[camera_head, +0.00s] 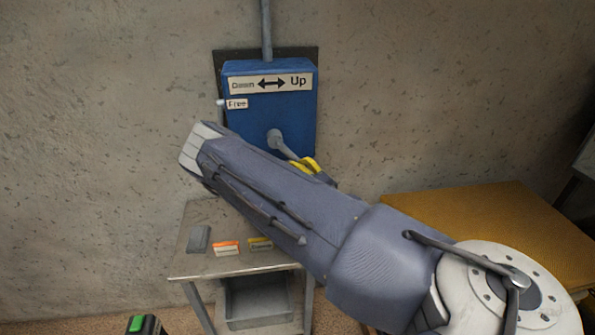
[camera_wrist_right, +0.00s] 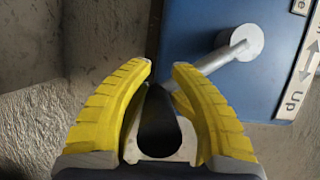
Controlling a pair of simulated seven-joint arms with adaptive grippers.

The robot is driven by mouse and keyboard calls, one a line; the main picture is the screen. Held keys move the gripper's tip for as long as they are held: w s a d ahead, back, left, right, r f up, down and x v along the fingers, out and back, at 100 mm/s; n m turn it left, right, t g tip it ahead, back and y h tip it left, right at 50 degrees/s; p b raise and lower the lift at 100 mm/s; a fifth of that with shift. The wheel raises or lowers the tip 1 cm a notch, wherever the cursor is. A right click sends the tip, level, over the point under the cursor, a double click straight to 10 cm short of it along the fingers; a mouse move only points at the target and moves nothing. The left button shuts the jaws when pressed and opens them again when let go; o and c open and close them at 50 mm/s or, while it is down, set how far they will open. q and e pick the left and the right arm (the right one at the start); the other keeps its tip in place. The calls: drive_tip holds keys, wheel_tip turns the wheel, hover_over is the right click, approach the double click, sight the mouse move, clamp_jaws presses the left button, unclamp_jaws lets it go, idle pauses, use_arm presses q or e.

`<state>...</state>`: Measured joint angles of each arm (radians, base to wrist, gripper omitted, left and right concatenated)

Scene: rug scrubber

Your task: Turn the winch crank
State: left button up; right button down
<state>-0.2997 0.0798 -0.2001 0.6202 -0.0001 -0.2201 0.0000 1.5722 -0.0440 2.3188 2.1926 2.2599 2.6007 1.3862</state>
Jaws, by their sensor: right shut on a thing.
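The blue winch box (camera_head: 262,110) is mounted on the wall in the head view, with a "Down/Up" arrow label and a "Free" label. Its grey crank (camera_head: 286,149) comes out of the lower front and runs down to the right, partly hidden by my right arm. My right gripper (camera_head: 305,165) is at the crank's outer end. In the right wrist view, the yellow fingers of my right gripper (camera_wrist_right: 162,78) are shut around the crank's black handle (camera_wrist_right: 157,125). The crank arm (camera_wrist_right: 225,56) leads from there to the round hub. My left gripper is not in view.
A small grey table (camera_head: 185,262) stands below the winch, holding a grey block (camera_head: 198,239) and orange and yellow labelled items. A grey bin (camera_head: 258,302) is underneath. A brown-topped table (camera_head: 480,215) is at right. A green-black object (camera_head: 146,325) shows at the bottom edge.

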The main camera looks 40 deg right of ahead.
drive_tip(key=shift+w+r, duration=0.1)
drive_tip(key=shift+r, duration=0.1)
idle(0.6)
drive_tip(key=c, duration=1.1)
unclamp_jaws()
drive_tip(key=shift+f, duration=0.1)
drive_tip(key=shift+c, duration=0.2)
drive_tip(key=shift+v, duration=1.85)
drive_tip(key=v, duration=0.8)
drive_tip(key=shift+c, duration=0.3)
